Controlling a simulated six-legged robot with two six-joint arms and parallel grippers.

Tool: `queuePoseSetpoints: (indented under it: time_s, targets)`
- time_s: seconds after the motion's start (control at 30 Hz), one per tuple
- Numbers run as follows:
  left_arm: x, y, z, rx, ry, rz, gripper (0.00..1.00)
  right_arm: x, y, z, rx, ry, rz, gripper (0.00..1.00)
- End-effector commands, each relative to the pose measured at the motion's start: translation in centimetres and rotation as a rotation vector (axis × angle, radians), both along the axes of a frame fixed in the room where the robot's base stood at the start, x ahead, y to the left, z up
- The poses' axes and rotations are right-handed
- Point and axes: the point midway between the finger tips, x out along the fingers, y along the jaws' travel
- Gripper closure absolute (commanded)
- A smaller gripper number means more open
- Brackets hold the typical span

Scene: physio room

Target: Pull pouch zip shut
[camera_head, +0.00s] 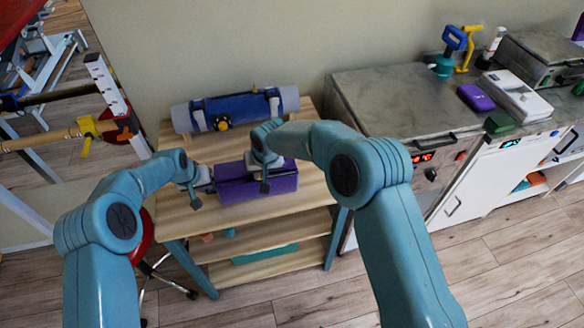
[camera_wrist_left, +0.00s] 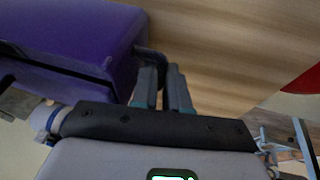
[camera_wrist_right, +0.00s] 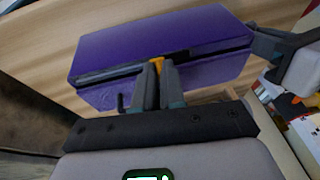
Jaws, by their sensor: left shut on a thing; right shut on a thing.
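The purple pouch (camera_head: 230,190) lies on the wooden table, with a dark zip line along it in the right wrist view (camera_wrist_right: 112,50). My left gripper (camera_head: 208,186) is at the pouch's left end. In the left wrist view its fingers (camera_wrist_left: 164,72) are shut on a dark end tab (camera_wrist_left: 147,57) of the pouch. My right gripper (camera_head: 264,180) is over the pouch's right part in the head view. In the right wrist view its fingers (camera_wrist_right: 158,68) are shut on the orange zip pull (camera_wrist_right: 157,62), partway along the zip. A dark slit runs on both sides of the pull.
A rolled blue and grey mat (camera_head: 238,109) lies behind the pouch on the table (camera_head: 305,185). A grey-topped cabinet (camera_head: 390,95) stands to the right. A red stool (camera_head: 142,240) is at the table's left. The tabletop right of the pouch is clear.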

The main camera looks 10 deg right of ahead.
Motion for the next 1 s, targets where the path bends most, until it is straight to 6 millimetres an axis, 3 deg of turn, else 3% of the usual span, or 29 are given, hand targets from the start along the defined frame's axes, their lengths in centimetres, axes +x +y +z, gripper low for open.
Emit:
queuePoseSetpoints:
  time_s: [0.8,0.9,0.93,1.0]
  targets:
    - [-0.1,-0.1,-0.1,0.001,0.002,-0.003,1.00,0.1,3.2,0.1,0.002,-0.004,0.000,1.00]
    - [-0.1,-0.1,-0.1,0.001,0.002,-0.003,1.00,0.1,3.2,0.1,0.001,-0.003,0.000,0.61]
    - [-0.1,-0.1,-0.1,0.001,0.002,-0.003,1.00,0.1,3.2,0.1,0.001,-0.003,0.000,0.55]
    - [-0.1,-0.1,-0.1,0.001,0.003,-0.002,1.00,0.0,3.1,0.1,0.001,-0.002,0.000,0.55]
